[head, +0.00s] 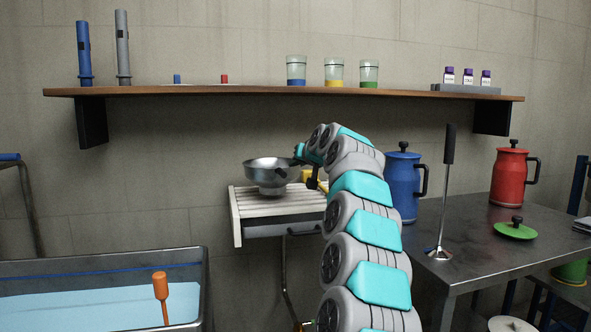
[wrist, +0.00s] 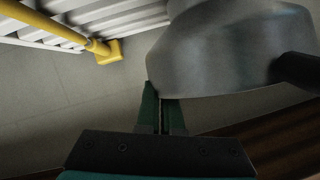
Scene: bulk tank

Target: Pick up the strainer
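The strainer (head: 272,170) is a grey metal bowl with a narrower base. In the head view it stands upright at the white slatted rack; whether its base touches the slats is hard to tell. It also fills the upper right of the wrist view (wrist: 220,50), with a dark stub on its right side. My gripper (head: 303,155) is at the strainer's right side, at rim height. In the wrist view its dark green fingers (wrist: 160,95) are close together with a thin gap, at the strainer's edge. The strainer's wall hides part of the right fingertip.
A yellow-handled item (wrist: 90,42) lies on the slatted rack (head: 238,222) near the strainer. A wooden shelf (head: 290,90) with cups and bottles runs above. A blue can (head: 402,185) stands right of my arm on a metal table (head: 470,245). A tank (head: 205,285) is lower left.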

